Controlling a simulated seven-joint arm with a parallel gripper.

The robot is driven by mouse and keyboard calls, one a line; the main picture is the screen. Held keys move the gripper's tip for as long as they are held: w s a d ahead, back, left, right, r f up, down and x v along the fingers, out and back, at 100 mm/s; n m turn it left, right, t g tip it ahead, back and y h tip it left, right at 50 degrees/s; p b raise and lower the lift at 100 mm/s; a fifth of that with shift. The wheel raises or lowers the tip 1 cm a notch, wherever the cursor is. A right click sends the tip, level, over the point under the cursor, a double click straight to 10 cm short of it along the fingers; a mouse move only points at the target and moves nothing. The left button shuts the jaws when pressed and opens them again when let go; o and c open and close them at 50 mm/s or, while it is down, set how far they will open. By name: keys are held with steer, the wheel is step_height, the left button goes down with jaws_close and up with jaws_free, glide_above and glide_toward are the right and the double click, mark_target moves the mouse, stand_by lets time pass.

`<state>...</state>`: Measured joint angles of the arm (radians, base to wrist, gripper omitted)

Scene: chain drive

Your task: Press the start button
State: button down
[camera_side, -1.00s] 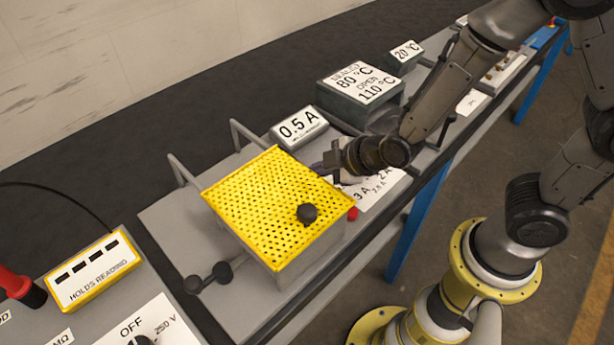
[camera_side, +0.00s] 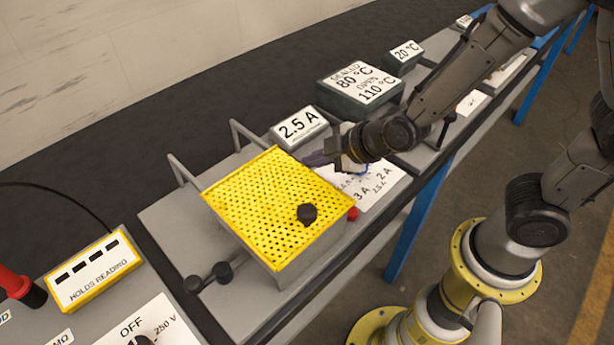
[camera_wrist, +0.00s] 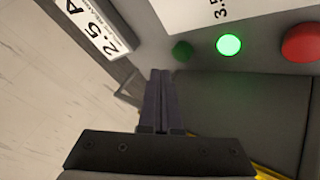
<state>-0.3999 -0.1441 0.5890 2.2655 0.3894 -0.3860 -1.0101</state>
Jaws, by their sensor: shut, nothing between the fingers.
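In the wrist view a dark green round button (camera_wrist: 182,50) sits on a grey panel, beside a brightly lit green round one (camera_wrist: 229,44) and a larger red button (camera_wrist: 302,42). No label marks which is the start button. My gripper (camera_wrist: 160,128) is shut and empty; its fingertips lie just below the dark green button in that view, and I cannot tell whether they touch anything. In the side view my gripper (camera_side: 316,159) is beside the far right edge of the yellow perforated cover (camera_side: 268,195). The green buttons are hidden there; a red button (camera_side: 352,213) shows.
A sign reading 2.5 A (camera_side: 299,126) stands behind my gripper. A dark box with temperature labels (camera_side: 360,88) is farther back. A white dial plate (camera_side: 375,185) lies right of the cover.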

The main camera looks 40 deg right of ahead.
steer(key=shift+r, duration=1.85)
